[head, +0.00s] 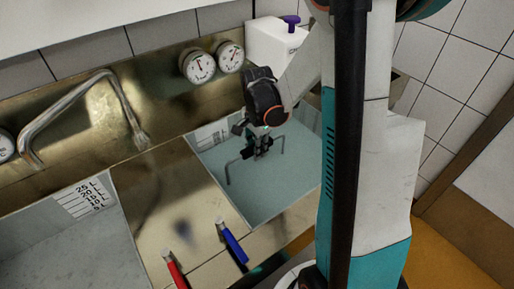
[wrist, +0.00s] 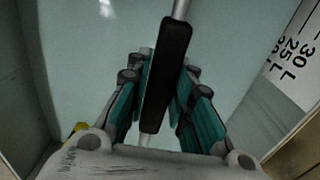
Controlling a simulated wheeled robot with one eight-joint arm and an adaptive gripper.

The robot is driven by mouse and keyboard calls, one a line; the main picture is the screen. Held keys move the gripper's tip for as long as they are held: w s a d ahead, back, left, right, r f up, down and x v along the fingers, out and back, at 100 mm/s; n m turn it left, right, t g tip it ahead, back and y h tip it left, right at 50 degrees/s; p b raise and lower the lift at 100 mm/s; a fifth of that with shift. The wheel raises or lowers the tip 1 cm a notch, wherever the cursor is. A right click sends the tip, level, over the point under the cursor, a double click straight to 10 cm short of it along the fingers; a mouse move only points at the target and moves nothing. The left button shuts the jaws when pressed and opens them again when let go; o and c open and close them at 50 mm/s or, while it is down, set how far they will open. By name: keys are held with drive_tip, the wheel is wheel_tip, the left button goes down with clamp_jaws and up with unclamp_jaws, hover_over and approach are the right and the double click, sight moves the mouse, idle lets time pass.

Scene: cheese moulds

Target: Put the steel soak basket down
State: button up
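My gripper (head: 262,152) reaches down into the right-hand basin (head: 290,192), which holds pale blue-green liquid. In the wrist view its teal-and-grey fingers (wrist: 160,105) close from both sides on a black grip (wrist: 168,72). The grip sits on a thin steel bar (wrist: 181,9), the handle of the soak basket. In the head view the bent ends of the steel handle (head: 228,174) show on both sides of my gripper, going down towards the liquid. The basket's body cannot be made out below the handle in either view.
A left basin (head: 75,235) with a litre scale lies beyond a brass divider carrying a red lever (head: 174,270) and a blue lever (head: 232,243). A bent tap (head: 75,108), round gauges (head: 199,67) and a white canister (head: 272,45) stand at the back.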

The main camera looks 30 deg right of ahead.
drive_tip(key=shift+o, duration=1.1)
drive_tip(key=shift+r, duration=0.1)
wheel_tip(320, 180, up, 12)
drive_tip(key=p, duration=0.4)
drive_tip(key=shift+p, duration=0.3)
